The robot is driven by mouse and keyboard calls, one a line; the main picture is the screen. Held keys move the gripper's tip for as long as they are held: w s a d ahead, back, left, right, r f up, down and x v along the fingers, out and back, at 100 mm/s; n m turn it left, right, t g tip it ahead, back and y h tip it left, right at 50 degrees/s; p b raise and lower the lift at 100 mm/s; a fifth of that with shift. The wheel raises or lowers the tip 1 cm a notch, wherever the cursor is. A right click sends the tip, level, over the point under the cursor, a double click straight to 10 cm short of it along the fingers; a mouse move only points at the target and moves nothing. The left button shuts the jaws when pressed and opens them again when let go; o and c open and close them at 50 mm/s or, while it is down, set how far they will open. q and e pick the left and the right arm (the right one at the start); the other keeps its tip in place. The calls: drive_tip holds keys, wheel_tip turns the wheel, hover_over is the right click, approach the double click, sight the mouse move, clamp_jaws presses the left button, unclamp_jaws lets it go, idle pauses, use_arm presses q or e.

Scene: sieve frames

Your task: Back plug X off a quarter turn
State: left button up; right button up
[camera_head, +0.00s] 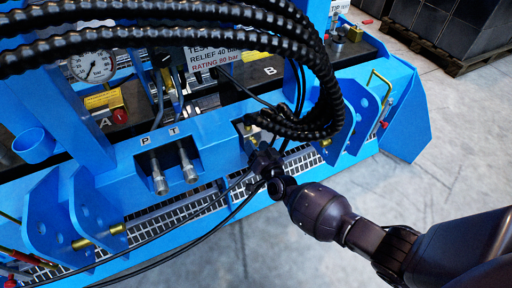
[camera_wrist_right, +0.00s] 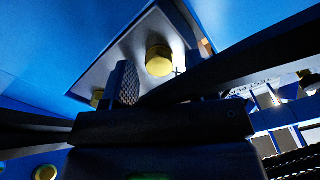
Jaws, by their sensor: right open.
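In the right wrist view a brass plug (camera_wrist_right: 159,60) sits in a recessed grey plate, with a small X-like mark just to its right; I take it as plug X. A second brass plug (camera_wrist_right: 97,97) shows lower left, partly hidden. My right gripper (camera_head: 262,158) is open at the recess in the blue front beam. In the wrist view its dark body fills the lower middle, and a knurled dark piece stands just left of the brass plug; I see no clear grip on the plug. In the head view the gripper and hoses mostly hide the recess. My left gripper is not in view.
Thick black ribbed hoses (camera_head: 322,95) arch over the blue frame and hang close above my right gripper. Thin black cables run past it to the lower left. Two metal fittings (camera_head: 158,176) marked P and T stand left. A pressure gauge (camera_head: 93,65) is upper left.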

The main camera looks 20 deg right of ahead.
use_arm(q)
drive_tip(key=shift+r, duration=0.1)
use_arm(e)
drive_tip(key=shift+w, duration=0.1)
drive_tip(key=shift+c, duration=0.3)
drive_tip(key=c, duration=0.9)
drive_tip(key=shift+o, duration=0.2)
drive_tip(key=shift+r+n, duration=0.1)
drive_tip(key=shift+n, duration=0.3)
use_arm(q)
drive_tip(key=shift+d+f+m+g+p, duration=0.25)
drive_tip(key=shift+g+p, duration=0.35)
drive_tip(key=shift+p, duration=0.65)
use_arm(e)
drive_tip(key=n, duration=1.7)
drive_tip(key=shift+a+f, duration=0.25)
drive_tip(key=shift+f, duration=0.05)
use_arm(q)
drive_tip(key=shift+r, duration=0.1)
